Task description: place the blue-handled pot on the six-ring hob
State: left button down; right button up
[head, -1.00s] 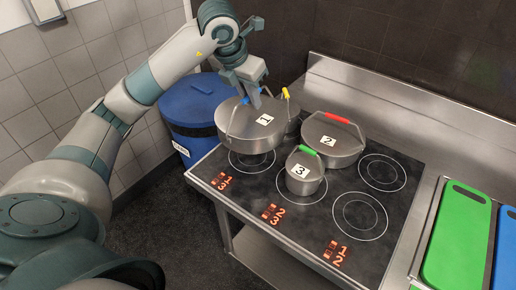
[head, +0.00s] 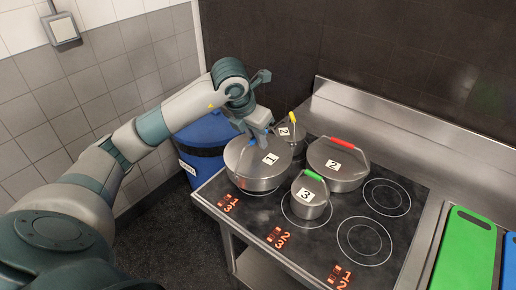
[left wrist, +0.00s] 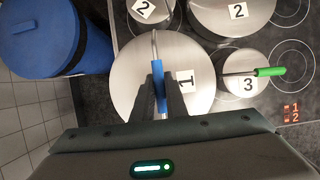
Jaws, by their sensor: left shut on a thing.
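The blue-handled pot (head: 246,171) is a wide steel pot with a lid labelled 1. It is upright over the near-left ring of the black six-ring hob (head: 325,234), with a strip of that ring showing at its front edge. I cannot tell whether its base touches the glass. My left gripper (head: 259,138) is above the lid, shut on the pot's blue handle. In the left wrist view, the fingers (left wrist: 161,97) close around the blue grip (left wrist: 157,72). My right gripper is not in view.
A red-handled pot (head: 330,178), a green-handled pot (head: 302,209) and a yellow-handled pot (head: 284,142) stand on the hob close by. Two rings on the right are bare. A blue bin (head: 200,135) stands left of the hob. A green board (head: 465,255) lies at right.

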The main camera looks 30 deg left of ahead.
aim_at(259, 152)
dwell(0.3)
pick_arm(q)
jog(key=shift+f, duration=0.15)
jog(key=shift+f+p, duration=0.7)
jog(key=shift+f, duration=1.25)
jog(key=shift+f, duration=0.15)
jog(key=c, duration=1.8)
grip_release()
jog(key=shift+o, duration=0.2)
